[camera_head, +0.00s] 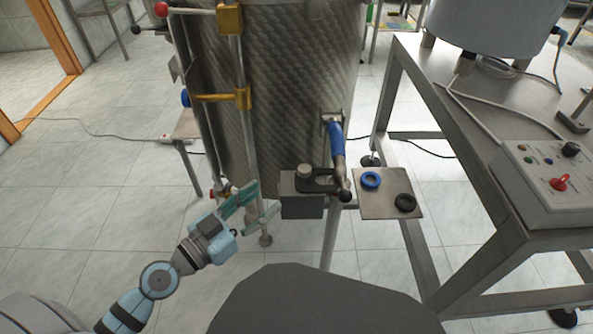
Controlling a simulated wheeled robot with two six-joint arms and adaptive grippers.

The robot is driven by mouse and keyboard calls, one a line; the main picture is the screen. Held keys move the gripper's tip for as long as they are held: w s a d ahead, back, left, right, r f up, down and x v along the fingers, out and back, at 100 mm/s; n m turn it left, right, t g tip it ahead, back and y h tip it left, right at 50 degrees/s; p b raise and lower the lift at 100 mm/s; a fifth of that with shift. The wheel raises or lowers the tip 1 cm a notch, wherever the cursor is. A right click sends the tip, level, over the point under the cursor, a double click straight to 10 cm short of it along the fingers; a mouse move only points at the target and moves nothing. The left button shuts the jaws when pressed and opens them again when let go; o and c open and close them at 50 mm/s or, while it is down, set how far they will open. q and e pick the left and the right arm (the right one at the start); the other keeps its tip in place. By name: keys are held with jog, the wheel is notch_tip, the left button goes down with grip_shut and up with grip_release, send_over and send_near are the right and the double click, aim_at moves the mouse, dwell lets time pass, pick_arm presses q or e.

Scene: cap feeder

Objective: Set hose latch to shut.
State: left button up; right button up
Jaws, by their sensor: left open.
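A black latch with a slot (318,184) sits on a small grey box (302,207) in front of the quilted steel tank. A round black knob (346,196) is at its right end, beside the foot of a metal fitting with a blue sleeve (336,138). Whether the latch is open or shut cannot be told at this size. My left gripper (264,202) reaches in from the lower left, left of the grey box and apart from the latch. Its teal fingers are spread, with nothing between them. My right gripper is not in view.
The steel tank (280,80) stands behind the latch, with a brass-fitted pipe (240,70) on its left. A small plate (385,208) holds a blue ring (370,180) and a black ring (405,202). A metal table with a control box (545,185) stands right.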

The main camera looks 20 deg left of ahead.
aim_at(300, 171)
pick_arm(q)
jog(key=p+x, duration=0.1)
jog(key=x, duration=1)
jog(key=shift+w+d, duration=0.25)
jog(key=shift+w, duration=0.15)
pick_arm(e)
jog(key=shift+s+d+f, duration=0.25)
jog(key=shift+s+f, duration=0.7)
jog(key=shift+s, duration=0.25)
pick_arm(q)
grip_shut()
